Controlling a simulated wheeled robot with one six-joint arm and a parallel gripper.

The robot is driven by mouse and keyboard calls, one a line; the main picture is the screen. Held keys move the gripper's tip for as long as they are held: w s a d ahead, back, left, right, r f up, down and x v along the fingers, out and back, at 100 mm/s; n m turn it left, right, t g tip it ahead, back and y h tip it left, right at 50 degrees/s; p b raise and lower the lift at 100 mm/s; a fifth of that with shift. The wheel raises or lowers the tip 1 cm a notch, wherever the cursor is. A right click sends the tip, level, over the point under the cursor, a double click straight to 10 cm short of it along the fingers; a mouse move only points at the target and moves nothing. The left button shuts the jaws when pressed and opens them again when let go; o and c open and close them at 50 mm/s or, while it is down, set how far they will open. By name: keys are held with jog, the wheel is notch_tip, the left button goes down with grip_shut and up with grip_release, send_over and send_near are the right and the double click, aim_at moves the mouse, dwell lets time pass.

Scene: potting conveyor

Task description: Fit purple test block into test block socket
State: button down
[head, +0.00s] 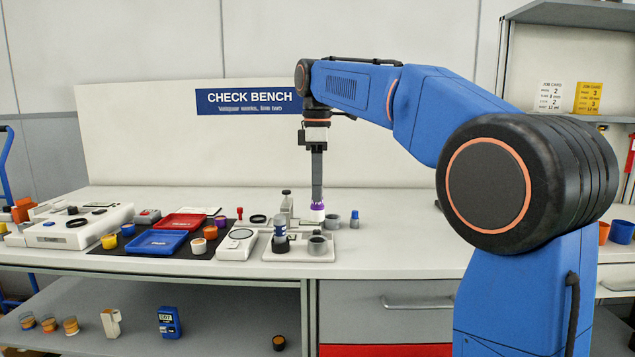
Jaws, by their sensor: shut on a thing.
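My gripper (317,197) points straight down over the check bench. It is shut on a small purple piece (317,206), which looks like the purple test block. A whitish part shows just under the purple; I cannot tell whether it belongs to the block or stands behind it. A grey round holder with a dark opening (318,243) sits on a pale tray in front of and below the gripper; it may be the test block socket, but it is too small to be sure. I cannot tell whether the block touches anything beneath it.
The pale tray (328,255) also bears a grey-and-dark cylinder (280,237). A small grey cup (332,221) and a blue-topped piece (354,217) stand close by. Left are a blue tray (156,243), a red tray (180,222) and several small parts. The bench's right side is largely clear.

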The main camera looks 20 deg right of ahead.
aim_at(317, 217)
jog(key=shift+f, duration=1.95)
jog(key=shift+f, duration=2.2)
jog(key=c, duration=1.5)
grip_release()
jog(key=shift+o, duration=0.2)
jog(key=shift+r, duration=0.1)
notch_tip(317, 217, up, 17)
jog(key=shift+s, duration=0.1)
jog(key=s+d+f+m+t, duration=0.2)
jog(key=s+f+m, duration=0.5)
jog(key=s+f, duration=0.9)
jog(key=s+d+f+m+t, duration=0.2)
jog(key=s+d+f+m, duration=0.3)
jog(key=s+f, duration=1.2)
notch_tip(317, 217, down, 4)
jog(key=shift+s+r+m+t, duration=0.15)
jog(key=shift+m+t, duration=0.25)
jog(key=shift+m, duration=0.8)
